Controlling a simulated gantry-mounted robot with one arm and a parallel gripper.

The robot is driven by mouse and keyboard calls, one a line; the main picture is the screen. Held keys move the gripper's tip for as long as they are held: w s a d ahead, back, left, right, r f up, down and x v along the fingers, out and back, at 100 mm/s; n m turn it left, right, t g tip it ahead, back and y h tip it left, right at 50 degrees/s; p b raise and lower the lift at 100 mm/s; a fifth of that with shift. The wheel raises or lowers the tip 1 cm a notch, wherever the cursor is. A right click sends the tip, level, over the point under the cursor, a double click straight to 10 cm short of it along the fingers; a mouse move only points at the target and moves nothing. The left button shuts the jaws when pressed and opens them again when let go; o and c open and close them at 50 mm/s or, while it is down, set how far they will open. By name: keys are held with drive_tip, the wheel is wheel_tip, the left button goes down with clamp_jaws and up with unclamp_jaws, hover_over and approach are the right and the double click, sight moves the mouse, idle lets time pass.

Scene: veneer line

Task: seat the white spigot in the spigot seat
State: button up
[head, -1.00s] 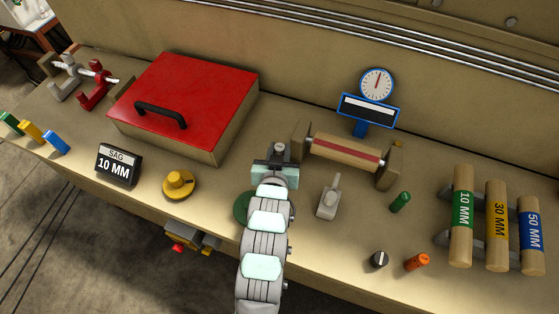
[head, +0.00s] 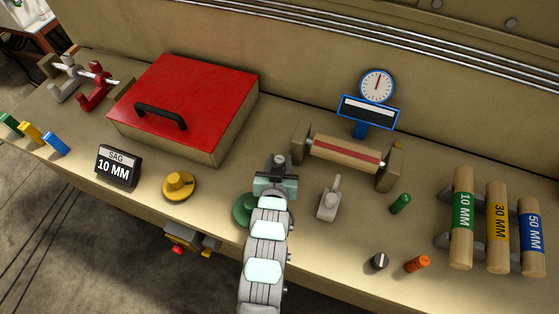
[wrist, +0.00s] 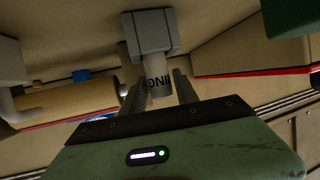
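My gripper (head: 276,172) is over the bench, left of the roller stand. In the head view the spigot's pale round end (head: 279,159) shows at the gripper. In the wrist view a grey block (wrist: 150,32), which looks like the spigot seat, is at the spigot's far end. I cannot tell whether the spigot is inside it or only against it. My arm seems to hide this block in the head view.
A green knob (head: 242,210) is close left of my gripper; a grey lever block (head: 327,207) is to the right. The roller (head: 345,152) and blue gauge (head: 377,85) stand behind. A green peg (head: 400,203) and orange peg (head: 417,263) are farther right. A red-lidded box (head: 200,95) is left.

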drive_tip(key=shift+o, duration=1.1)
drive_tip(key=shift+r, duration=0.15)
